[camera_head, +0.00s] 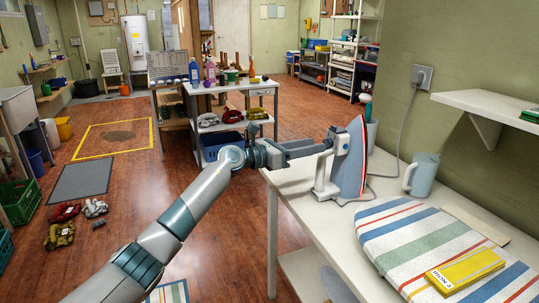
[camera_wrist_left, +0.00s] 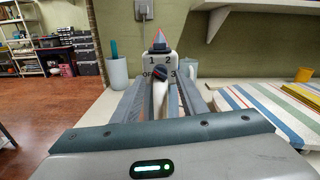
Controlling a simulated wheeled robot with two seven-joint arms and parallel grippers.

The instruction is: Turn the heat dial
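The iron (camera_head: 352,165) stands upright on its heel on the white table, grey-blue with an orange edge. In the left wrist view its tip (camera_wrist_left: 160,38) rises above a white face marked 1, 2, 3 and a partly covered OFF. The dark heat dial (camera_wrist_left: 161,72) has a red mark and overlaps the OFF label; its exact setting is hard to tell. My left gripper (camera_head: 335,143) is at the iron's left side in the head view. In the left wrist view its fingers (camera_wrist_left: 166,85) are apart, with the dial just beyond and between the tips. My right gripper is out of view.
A striped ironing pad (camera_head: 420,235) with a yellow box (camera_head: 465,270) lies at the table's right. A light blue mug (camera_head: 422,174) stands behind the iron. The cord runs to a wall outlet (camera_head: 421,77). A white shelf (camera_head: 490,102) juts out above.

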